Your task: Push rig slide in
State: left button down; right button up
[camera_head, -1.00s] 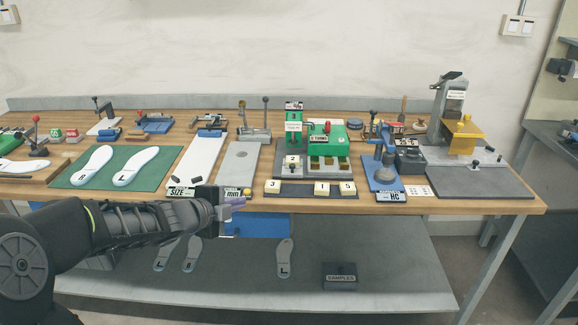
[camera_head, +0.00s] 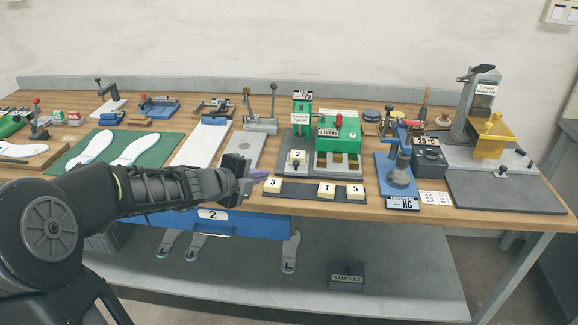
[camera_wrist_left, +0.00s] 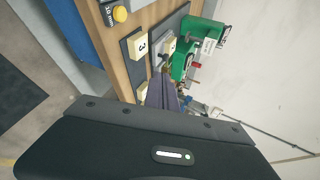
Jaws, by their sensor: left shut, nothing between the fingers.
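No part is labelled as the rig slide. A grey plate rig (camera_head: 243,149) with upright levers (camera_head: 262,118) at its back lies near the middle of the bench. My left gripper (camera_head: 244,185) is shut and empty at the front end of this plate and hides its front label. I cannot tell whether it touches the rig. In the left wrist view the shut fingers (camera_wrist_left: 162,92) point toward the numbered blocks, and a yellow knob beside a small mm display (camera_wrist_left: 112,14) shows at the top. My right gripper is not in view.
Numbered blocks (camera_head: 327,190) sit on a dark strip just right of the gripper. Behind them stands a green machine (camera_head: 338,134). A blue stand (camera_head: 398,180) marked HC is further right. A blue drawer front (camera_head: 263,226) is below the bench edge.

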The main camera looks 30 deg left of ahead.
pick_arm(q)
jog(key=b, duration=0.2)
send_near(294, 165)
jog(key=w+f, duration=0.2)
jog(key=shift+d+f, duration=0.25)
jog(key=shift+d, duration=0.05)
jog(key=shift+w+d, duration=0.15)
jog(key=shift+w, duration=1.1)
jog(key=shift+w+f+p, duration=0.15)
jog(key=shift+w+p, duration=0.15)
jog(key=shift+w, duration=0.35)
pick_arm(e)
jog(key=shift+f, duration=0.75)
